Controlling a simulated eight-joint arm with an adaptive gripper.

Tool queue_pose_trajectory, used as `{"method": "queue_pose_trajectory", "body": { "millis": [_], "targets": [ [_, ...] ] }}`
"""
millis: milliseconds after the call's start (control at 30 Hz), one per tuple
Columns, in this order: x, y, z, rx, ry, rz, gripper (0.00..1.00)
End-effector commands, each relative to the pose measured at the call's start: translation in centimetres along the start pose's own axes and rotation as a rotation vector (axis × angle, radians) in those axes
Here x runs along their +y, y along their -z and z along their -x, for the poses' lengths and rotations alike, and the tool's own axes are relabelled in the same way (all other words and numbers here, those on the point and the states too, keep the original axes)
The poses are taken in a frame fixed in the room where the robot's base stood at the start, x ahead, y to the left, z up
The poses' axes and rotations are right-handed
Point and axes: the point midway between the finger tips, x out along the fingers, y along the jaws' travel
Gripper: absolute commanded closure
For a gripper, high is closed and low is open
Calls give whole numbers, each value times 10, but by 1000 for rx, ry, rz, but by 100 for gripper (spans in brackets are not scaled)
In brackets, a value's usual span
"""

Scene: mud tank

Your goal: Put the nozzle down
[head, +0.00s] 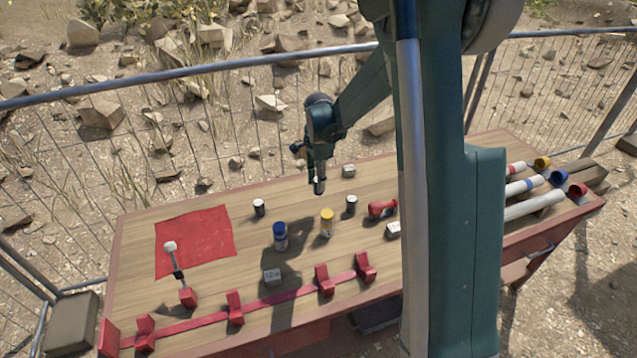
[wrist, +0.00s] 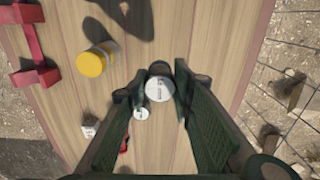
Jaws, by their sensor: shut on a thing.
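My gripper (head: 319,180) hangs above the far middle of the wooden table, pointing down. In the wrist view its fingers (wrist: 159,88) are closed on the nozzle (wrist: 159,87), which shows a pale grey round end with small dark marks. In the head view only a short grey end of the nozzle (head: 319,187) shows below the fingers, apart from the tabletop. The rest of it is hidden by the fingers.
A red mat (head: 210,240) lies on the table (head: 190,325), with a white-headed tool (head: 171,248) partly over it. A red rack (head: 265,301) lines the front.

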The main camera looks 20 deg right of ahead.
Motion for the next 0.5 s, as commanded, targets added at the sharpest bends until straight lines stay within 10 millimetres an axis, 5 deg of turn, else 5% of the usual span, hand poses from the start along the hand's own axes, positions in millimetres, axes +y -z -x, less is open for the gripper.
{"method": "queue_pose_trajectory", "body": {
  "millis": [500],
  "targets": [
    [0, 7, 0, 0, 0, -1, 88]
  ]
}}
